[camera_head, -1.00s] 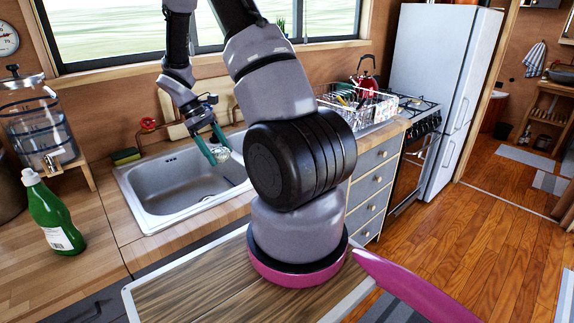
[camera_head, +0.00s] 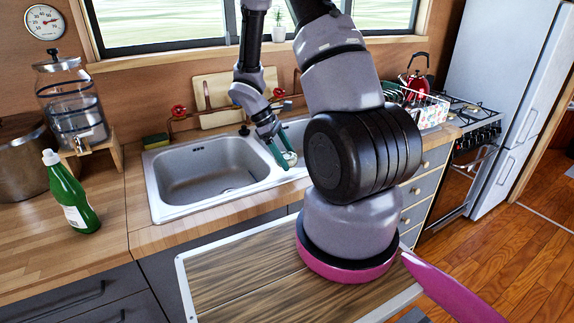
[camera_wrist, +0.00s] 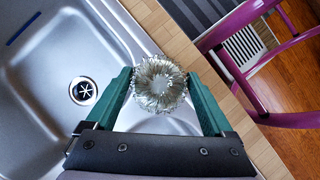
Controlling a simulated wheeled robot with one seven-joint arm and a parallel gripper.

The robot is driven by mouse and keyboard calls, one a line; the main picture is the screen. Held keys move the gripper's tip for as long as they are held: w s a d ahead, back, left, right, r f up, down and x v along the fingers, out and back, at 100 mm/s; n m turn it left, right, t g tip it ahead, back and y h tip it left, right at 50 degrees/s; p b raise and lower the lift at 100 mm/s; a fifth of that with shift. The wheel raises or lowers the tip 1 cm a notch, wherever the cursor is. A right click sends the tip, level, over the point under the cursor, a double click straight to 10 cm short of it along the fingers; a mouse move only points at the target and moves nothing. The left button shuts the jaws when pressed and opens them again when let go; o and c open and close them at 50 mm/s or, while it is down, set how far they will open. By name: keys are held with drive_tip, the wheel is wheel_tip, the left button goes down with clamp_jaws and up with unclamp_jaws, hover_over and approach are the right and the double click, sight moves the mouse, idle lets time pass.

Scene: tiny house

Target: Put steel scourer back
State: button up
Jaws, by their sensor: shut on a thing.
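The arm hides part of the sink's right side. A sponge (camera_head: 156,141) with a dark top lies on the counter behind the sink's left corner.
A green bottle (camera_head: 70,195) and a glass drink dispenser (camera_head: 72,105) stand left of the sink. Red-handled taps (camera_head: 180,112) and a cutting board (camera_head: 222,98) are behind it.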

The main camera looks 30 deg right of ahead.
drive_tip(key=shift+f, duration=1.5)
drive_tip(key=shift+f, duration=0.1)
drive_tip(key=o, duration=0.9)
drive_tip(key=shift+a, duration=0.1)
drive_tip(key=v, duration=1.2)
drive_tip(key=s+a+r+m+t+y, duration=0.2)
drive_tip(key=s+r+m+t, duration=0.1)
drive_tip(key=r, duration=0.6)
drive_tip(key=s+a+r+m+t+y, duration=0.2)
drive_tip(key=s+r+m+t, duration=0.2)
drive_tip(key=r, duration=0.6)
drive_tip(key=s+a+r+m+t+y, duration=0.2)
drive_tip(key=s+r+m+t, duration=0.2)
drive_tip(key=s+r, duration=0.5)
drive_tip(key=shift+s+a+r+m+y, duration=0.1)
drive_tip(key=shift+a+r+m+y, duration=0.1)
drive_tip(key=shift+m, duration=0.45)
drive_tip(key=shift+a+r+m+y, duration=0.1)
drive_tip(key=shift+a+m, duration=0.1)
drive_tip(key=shift+m, duration=0.45)
